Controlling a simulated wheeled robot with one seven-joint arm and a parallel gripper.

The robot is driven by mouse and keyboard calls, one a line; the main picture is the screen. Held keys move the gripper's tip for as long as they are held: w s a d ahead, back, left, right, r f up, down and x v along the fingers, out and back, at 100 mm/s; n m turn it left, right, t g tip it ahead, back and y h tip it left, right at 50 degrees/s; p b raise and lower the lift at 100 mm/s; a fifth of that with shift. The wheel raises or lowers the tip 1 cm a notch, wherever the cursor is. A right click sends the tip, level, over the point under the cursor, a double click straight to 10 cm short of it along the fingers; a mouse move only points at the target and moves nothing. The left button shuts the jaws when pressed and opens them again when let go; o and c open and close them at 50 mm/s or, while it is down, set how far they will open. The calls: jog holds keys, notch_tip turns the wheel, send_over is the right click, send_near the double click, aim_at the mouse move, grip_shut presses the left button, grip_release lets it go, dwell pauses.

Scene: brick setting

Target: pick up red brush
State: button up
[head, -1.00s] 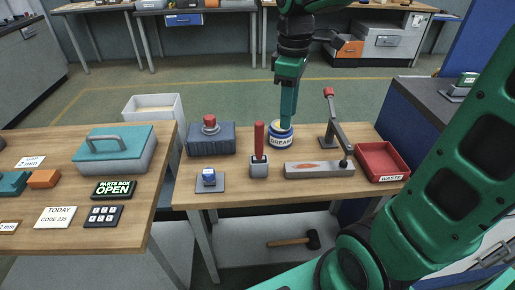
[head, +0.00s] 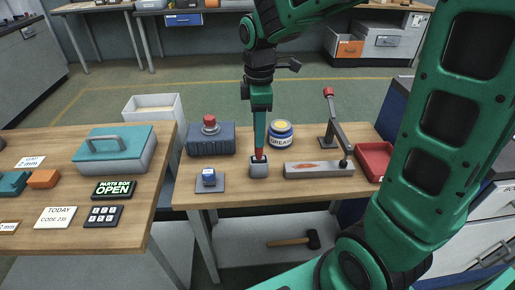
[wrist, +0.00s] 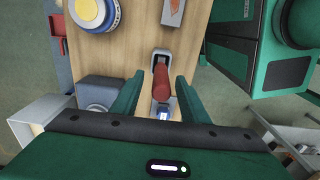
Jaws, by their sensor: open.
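The red brush (head: 259,153) stands upright in a small grey holder (head: 259,170) near the front middle of the right-hand table. Only the lower part of its red handle shows in the head view, below my fingers. My gripper (head: 259,146) points straight down over it. In the wrist view the red handle (wrist: 160,82) lies between the two green fingers of my gripper (wrist: 156,80). A gap shows on each side, so the fingers are open and apart from the handle. The brush's lower end is hidden in the holder.
A grease tin (head: 281,133) stands close behind on the right. A grey block with a red knob (head: 211,139) is at the back left, and a blue item on a plate (head: 209,180) at front left. A grey bar with a lever (head: 320,169) and a red tray (head: 374,161) are right.

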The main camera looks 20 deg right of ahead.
aim_at(259, 149)
jog(key=shift+f, duration=1.4)
jog(key=shift+c, duration=0.6)
grip_shut()
